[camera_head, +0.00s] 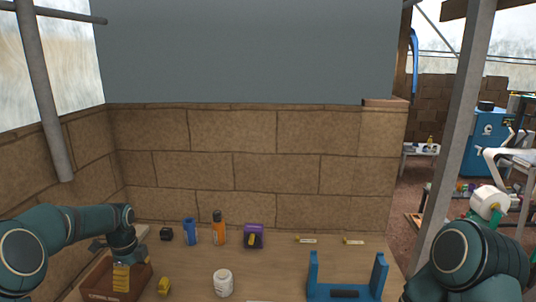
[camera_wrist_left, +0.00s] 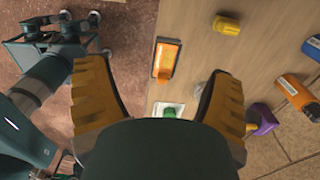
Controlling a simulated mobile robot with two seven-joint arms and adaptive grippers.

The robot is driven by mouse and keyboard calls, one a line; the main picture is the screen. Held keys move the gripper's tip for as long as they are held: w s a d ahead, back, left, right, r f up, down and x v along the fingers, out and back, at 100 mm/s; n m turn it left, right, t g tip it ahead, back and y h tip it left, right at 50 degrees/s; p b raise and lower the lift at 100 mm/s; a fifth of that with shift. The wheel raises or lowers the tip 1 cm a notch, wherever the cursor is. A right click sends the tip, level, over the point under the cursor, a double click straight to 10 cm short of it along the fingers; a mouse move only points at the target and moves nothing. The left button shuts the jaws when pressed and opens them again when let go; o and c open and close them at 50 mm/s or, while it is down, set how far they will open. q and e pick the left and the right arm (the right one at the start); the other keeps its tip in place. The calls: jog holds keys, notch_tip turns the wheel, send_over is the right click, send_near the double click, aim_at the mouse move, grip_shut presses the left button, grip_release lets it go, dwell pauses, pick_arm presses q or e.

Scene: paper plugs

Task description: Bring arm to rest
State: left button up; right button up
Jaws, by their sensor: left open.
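My left arm comes in from the left in the head view. Its gripper (camera_head: 121,278) points down over the brown box (camera_head: 95,283) at the table's left end, and partly hides it. In the left wrist view the two yellow-padded fingers (camera_wrist_left: 160,100) stand wide apart with nothing held between them. An orange and black item (camera_wrist_left: 166,60) and a small white and green item (camera_wrist_left: 168,110) show beyond the fingers. My right arm (camera_head: 468,262) shows at the lower right of the head view; I cannot make out its gripper.
On the wooden table (camera_head: 195,272) stand a yellow block (camera_head: 164,286), a white jar (camera_head: 223,282), a blue bottle (camera_head: 190,232), an orange bottle (camera_head: 219,229), a purple item (camera_head: 253,236) and a blue holder (camera_head: 345,293). A block wall (camera_head: 235,163) closes the back. The table's middle has free room.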

pick_arm(q)
jog(key=s+d+f+n+h+b, duration=0.1)
jog(key=s+d+f+n+b, duration=0.25)
jog(key=d+f, duration=0.5)
jog(key=s+d+f+n+h+b, duration=0.2)
jog(key=s+d+f+n, duration=0.2)
jog(key=d+f, duration=0.5)
jog(key=s+d+f+n+b, duration=0.1)
jog(key=s+d+f+n, duration=0.2)
jog(key=s, duration=0.3)
jog(key=s+d+f+n+t+b, duration=0.1)
jog(key=s+d+f+n+b, duration=0.1)
jog(key=s+d+f+n, duration=0.2)
jog(key=s+d+f+n+h+b, duration=0.1)
jog(key=s+d+f+n, duration=0.2)
jog(key=s+n, duration=0.3)
jog(key=s+f, duration=0.1)
jog(key=s, duration=0.3)
jog(key=shift+d+f+t, duration=0.2)
jog(key=shift+f+t, duration=0.1)
jog(key=shift+f, duration=0.1)
pick_arm(e)
notch_tip(320, 180, down, 10)
jog(key=s, duration=0.2)
jog(key=shift+s+a+g, duration=0.25)
jog(key=shift+s+g, duration=0.05)
